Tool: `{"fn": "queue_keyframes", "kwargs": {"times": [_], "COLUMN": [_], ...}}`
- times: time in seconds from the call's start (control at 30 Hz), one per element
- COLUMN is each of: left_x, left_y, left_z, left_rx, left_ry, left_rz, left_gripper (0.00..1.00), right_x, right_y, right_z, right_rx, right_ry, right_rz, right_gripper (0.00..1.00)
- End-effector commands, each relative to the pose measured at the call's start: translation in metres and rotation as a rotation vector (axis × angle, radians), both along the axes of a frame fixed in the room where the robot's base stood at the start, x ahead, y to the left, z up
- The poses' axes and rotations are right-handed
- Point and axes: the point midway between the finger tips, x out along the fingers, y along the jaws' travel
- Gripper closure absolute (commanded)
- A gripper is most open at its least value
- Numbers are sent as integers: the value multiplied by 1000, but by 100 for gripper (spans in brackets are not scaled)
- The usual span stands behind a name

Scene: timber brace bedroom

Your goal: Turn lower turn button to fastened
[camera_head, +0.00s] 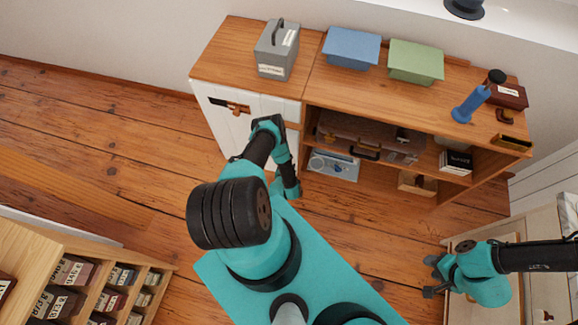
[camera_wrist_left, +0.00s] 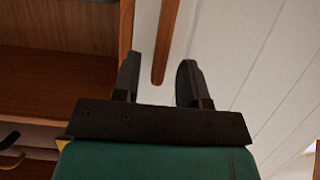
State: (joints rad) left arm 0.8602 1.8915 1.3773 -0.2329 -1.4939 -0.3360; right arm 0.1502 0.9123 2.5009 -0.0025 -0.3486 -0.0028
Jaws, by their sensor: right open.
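A low wooden cabinet (camera_head: 250,80) has a white door (camera_head: 226,128) at its left end. A small brown wooden piece with a dark part, which looks like a turn button (camera_head: 238,108), lies across the upper door. In the left wrist view a narrow wooden bar (camera_wrist_left: 166,38), likely the lower turn button, hangs along the white boards near the cabinet's edge. My left gripper (camera_wrist_left: 158,68) is open, its two dark fingers on either side of the bar's lower end; I cannot tell whether they touch it. In the head view my left arm hides the lower door. My right gripper (camera_head: 431,277) is open and empty, far from the cabinet.
On the cabinet top are a grey box (camera_head: 277,50), a blue bin (camera_head: 351,47), a green bin (camera_head: 415,62) and a blue tool (camera_head: 471,103). Open shelves hold a case (camera_head: 355,138). A pigeonhole unit (camera_head: 110,280) stands lower left. Wooden floor lies between.

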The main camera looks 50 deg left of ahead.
Motion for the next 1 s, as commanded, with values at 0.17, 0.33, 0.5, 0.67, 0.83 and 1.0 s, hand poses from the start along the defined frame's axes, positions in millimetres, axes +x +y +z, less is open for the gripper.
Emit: {"fn": "queue_keyframes", "kwargs": {"times": [0.17,0.33,0.5,0.67,0.83,1.0], "left_x": [7,7,7,7,7,7], "left_y": [4,4,4,4,4,4], "left_z": [-3,-3,-3,-3,-3,-3], "left_rx": [1,0,0,0,1,1], "left_ry": [-1,0,0,0,-1,-1], "left_rz": [0,0,0,0,0,0], "left_gripper": [61,61,69,85,100,100], "right_x": [0,0,0,0,0,0], "right_y": [0,0,0,0,0,0], "right_z": [0,0,0,0,0,0], "right_rx": [0,0,0,0,0,0], "right_ry": [0,0,0,0,0,0], "right_rz": [0,0,0,0,0,0], "right_gripper": [57,57,57,57,57,57]}}
